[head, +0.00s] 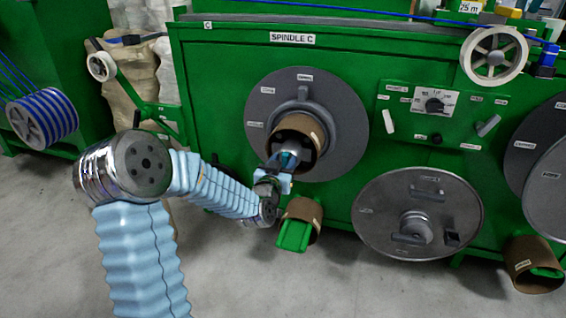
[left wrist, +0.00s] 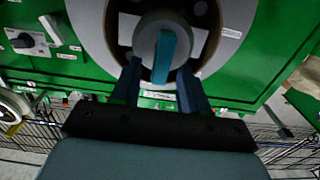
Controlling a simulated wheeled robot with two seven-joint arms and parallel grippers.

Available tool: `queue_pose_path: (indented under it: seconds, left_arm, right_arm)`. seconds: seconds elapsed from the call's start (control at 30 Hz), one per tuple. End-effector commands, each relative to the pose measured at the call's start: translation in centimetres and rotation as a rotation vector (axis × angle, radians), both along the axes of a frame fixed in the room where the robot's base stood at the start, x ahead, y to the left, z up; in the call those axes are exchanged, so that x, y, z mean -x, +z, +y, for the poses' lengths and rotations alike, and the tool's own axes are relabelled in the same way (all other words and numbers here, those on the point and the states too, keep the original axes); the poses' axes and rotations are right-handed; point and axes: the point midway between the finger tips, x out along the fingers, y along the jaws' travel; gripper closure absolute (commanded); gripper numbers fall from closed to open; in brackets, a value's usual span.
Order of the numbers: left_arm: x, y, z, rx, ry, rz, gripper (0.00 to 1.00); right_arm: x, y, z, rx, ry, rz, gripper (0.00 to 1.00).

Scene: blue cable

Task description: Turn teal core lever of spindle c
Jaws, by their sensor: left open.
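Spindle C is a grey disc (head: 345,105) on the green machine under a "SPINDLE C" label. A brown cardboard core (head: 313,129) sits around its hub. The teal lever (left wrist: 163,57) lies across the front of the round grey hub (left wrist: 150,30); in the head view my gripper largely covers it. My left gripper (head: 287,163) is at the front of the hub. In the left wrist view its two dark fingers (left wrist: 160,82) are open, one on each side of the lever's near end. Whether either finger touches the lever is not clear. My right gripper is not in view.
A removed grey disc (head: 375,225) with a handle leans at the lower right of the spindle. A cardboard core on a green support (head: 300,232) is just below my gripper. A control panel (head: 440,112) with knobs is to the right. Bare floor (head: 365,290) lies in front.

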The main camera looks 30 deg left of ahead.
Motion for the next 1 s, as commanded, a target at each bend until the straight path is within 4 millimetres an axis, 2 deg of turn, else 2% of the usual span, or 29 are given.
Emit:
queue_pose_path:
  seconds: [0.03,0.3,0.33,0.67,1.0]
  left_arm:
    - [0.0,0.0,0.0,0.000,0.000,0.000,0.57]
    - [0.0,0.0,0.0,0.000,0.000,0.000,0.98]
    - [0.0,0.0,0.0,0.000,0.000,0.000,1.00]
    - [0.0,-0.1,0.0,-0.029,0.000,0.006,1.00]
    - [-0.1,-0.5,-0.5,-0.228,-0.001,0.051,1.00]
  right_arm:
    - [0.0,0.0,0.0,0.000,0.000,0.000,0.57]
    - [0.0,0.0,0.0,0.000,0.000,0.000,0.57]
    - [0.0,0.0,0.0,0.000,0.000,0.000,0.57]
    - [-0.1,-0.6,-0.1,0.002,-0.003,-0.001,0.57]
    - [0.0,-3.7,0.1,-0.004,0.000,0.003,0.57]
